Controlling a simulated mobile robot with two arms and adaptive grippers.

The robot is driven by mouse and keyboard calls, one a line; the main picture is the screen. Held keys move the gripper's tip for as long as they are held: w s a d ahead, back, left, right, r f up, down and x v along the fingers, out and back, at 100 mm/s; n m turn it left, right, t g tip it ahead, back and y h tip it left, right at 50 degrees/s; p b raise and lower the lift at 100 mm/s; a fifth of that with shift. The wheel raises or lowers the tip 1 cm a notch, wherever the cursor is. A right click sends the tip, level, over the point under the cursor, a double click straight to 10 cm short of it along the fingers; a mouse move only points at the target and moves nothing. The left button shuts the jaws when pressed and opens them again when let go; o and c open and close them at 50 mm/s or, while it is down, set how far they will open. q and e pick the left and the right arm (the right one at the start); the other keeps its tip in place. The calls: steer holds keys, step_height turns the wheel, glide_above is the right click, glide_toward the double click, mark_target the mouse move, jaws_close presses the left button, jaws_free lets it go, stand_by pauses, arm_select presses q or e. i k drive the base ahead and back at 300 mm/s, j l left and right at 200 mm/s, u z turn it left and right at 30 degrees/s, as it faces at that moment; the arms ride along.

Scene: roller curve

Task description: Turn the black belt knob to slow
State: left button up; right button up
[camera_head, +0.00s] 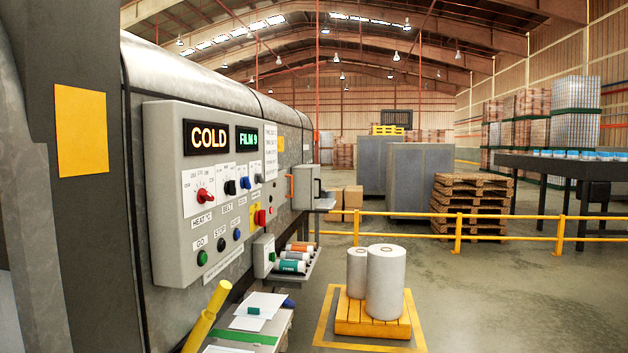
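The black belt knob (230,187) is on the grey control panel (172,140) at the left, above a label reading BELT. Its dial marks are too small to read, so I cannot tell its setting. The red heat knob (204,195) is to its left and a blue knob (245,183) is close to its right. Neither of my grippers shows in the head view.
A green button (202,257) and other buttons sit below. A yellow bar (207,316) and a small table with papers (259,305) stand in front. Film rolls (386,281) stand on a yellow pallet (372,322).

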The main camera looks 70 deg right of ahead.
mark_target(230, 186)
steer(key=z, duration=1.7)
steer(key=i+l+u, duration=0.15)
steer(key=i+l, duration=0.4)
steer(key=l, duration=0.15)
